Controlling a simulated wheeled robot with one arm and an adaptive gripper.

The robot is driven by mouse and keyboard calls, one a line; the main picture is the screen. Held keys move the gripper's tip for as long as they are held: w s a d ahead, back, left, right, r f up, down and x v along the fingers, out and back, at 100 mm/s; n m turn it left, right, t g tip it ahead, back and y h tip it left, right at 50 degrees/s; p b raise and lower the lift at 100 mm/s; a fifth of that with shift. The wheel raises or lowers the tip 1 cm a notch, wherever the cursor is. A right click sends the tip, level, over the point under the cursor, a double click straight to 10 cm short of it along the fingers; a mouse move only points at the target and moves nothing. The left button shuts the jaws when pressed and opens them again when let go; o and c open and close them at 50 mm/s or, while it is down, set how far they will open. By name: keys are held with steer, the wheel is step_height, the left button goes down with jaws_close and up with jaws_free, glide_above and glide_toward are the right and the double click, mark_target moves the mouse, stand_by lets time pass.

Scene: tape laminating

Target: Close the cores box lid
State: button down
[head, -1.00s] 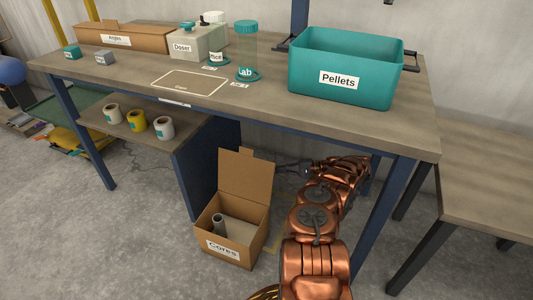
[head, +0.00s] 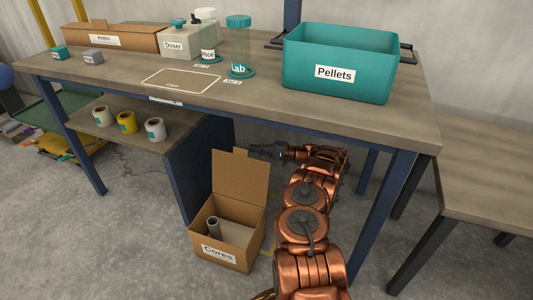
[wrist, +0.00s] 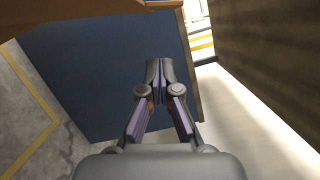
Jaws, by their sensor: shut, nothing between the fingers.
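The cardboard cores box (head: 225,257) stands on the floor under the workbench, its front marked "Cores". Its lid (head: 240,178) stands up open at the back edge. A grey core tube (head: 213,228) and a light piece beside it show inside. My gripper (head: 254,150) is behind the upper right part of the raised lid, near its top edge; the lid may hide its tip, and I cannot tell whether they touch. In the wrist view my gripper (wrist: 158,68) has its fingers together with nothing between them. A brown edge, possibly cardboard, crosses the top left there.
The workbench top (head: 240,100) lies above my arm, with a teal Pellets bin (head: 340,85) on it. A blue panel (head: 200,165) stands left of the box and fills much of the wrist view. Label rolls (head: 127,122) sit on the lower shelf.

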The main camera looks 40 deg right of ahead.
steer(key=shift+s+a+r+b, duration=0.15)
steer(key=shift+s+a+b, duration=0.1)
steer(key=shift+a, duration=0.45)
steer(key=shift+s+a+r+b, duration=0.15)
steer(key=shift+s+a+b, duration=0.1)
steer(key=shift+a, duration=0.4)
steer(key=shift+s+a+r+b, duration=0.15)
steer(key=shift+a+b, duration=0.1)
steer(key=shift+a, duration=0.45)
steer(key=shift+a, duration=0.15)
